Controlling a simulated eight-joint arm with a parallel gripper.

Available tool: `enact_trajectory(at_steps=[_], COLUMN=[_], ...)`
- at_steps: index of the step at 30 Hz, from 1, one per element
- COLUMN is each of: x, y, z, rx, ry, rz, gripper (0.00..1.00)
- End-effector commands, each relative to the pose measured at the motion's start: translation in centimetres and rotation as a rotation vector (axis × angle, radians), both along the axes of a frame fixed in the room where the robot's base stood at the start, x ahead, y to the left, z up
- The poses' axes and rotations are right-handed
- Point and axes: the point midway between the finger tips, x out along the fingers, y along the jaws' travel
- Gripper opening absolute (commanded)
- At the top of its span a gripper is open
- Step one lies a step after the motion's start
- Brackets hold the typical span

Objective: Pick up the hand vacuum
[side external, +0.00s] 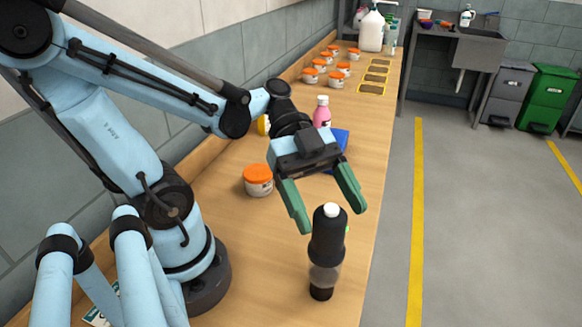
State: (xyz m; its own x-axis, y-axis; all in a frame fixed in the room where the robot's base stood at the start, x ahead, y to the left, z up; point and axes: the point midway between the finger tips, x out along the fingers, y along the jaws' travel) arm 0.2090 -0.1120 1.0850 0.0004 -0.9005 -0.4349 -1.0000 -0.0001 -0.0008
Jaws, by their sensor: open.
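The hand vacuum (328,243) appears to be the dark, upright cylinder near the front right of the wooden bench. It has a white cap on top, a clear grey section lower down and a small green spot at its right side. My gripper (328,215) is open, with two green fingers pointing down toward the viewer. In the picture the fingertips lie to either side of the vacuum's top. I cannot tell from this one view whether they are around it or behind it, and I see no clear contact.
An orange-lidded jar (258,180) stands left of my gripper. Behind my gripper are a pink bottle (322,112) and a blue item (341,139). Several orange-lidded jars and a white pump bottle (371,30) stand farther back. The bench's right edge is close to the vacuum.

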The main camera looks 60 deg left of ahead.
Motion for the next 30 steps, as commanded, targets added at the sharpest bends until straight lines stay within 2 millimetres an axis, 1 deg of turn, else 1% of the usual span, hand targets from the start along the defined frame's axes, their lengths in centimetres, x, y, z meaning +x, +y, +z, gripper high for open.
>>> enact_trajectory(at_steps=[1, 3, 7, 11, 17, 20, 30], x=[-0.1, -0.1, 0.0, 0.0, 0.0, 0.0, 0.0], y=[-0.7, -1.5, -2.5, -2.9, -2.9, -2.9, -2.8], z=[-0.3, -0.7, -1.2, -1.4, -1.4, -1.4, -1.4], rx=[0.0, 0.0, 0.0, 0.0, 0.0, 0.0, 0.0], ry=[0.0, 0.001, 0.0, 0.0, 0.001, 0.001, 0.001], rz=[-0.007, -0.006, -0.003, 0.0, 0.0, 0.0, 0.0], gripper=[0.79, 0.79, 0.79, 0.79, 0.79, 0.65, 0.13])
